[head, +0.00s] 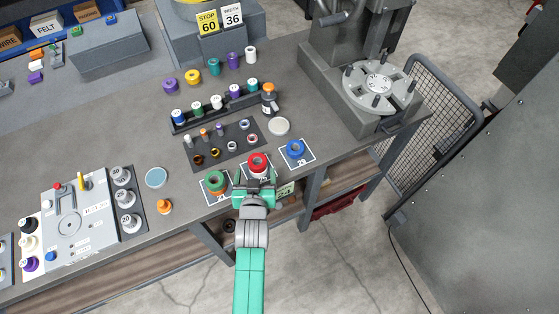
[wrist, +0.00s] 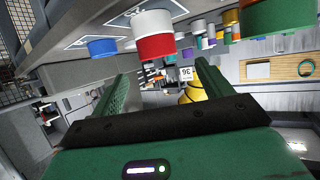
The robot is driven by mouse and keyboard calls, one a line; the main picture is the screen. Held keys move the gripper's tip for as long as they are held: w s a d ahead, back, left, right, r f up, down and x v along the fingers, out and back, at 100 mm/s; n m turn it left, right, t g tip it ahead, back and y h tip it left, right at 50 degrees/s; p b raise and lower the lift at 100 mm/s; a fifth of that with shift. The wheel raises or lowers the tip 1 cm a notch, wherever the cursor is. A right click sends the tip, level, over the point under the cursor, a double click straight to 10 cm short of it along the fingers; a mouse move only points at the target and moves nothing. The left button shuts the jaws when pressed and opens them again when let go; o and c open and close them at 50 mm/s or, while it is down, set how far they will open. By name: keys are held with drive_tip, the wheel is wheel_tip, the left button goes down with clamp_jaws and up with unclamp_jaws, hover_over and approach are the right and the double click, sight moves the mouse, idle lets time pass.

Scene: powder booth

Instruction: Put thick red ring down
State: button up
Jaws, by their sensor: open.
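The thick red ring (head: 258,160) rests on a white piece on the middle numbered card near the table's front edge. In the wrist view, which is upside down, the red ring (wrist: 156,48) shows stacked with the white piece (wrist: 153,22), the white piece on the table side. My gripper (head: 255,181) is open and empty, just in front of the red ring. In the wrist view its two green fingers (wrist: 162,72) are spread, with the red ring lying beyond their tips and none of it clasped. The middle card is partly hidden by my gripper.
A green ring over orange (head: 216,182) stands on the left card and a blue ring (head: 295,148) on the right card. A dark board (head: 222,145) with small rings lies behind. A grey rotary fixture (head: 378,84) stands at the right. The table's front edge is close.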

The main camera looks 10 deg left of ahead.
sight(257, 158)
drive_tip(key=shift+x, duration=1.05)
drive_tip(key=b+x, duration=0.1)
drive_tip(key=x, duration=0.4)
drive_tip(key=shift+w+d+b, duration=0.1)
drive_tip(key=shift+w+b, duration=0.05)
drive_tip(key=shift+b, duration=0.25)
drive_tip(key=shift+c, duration=0.2)
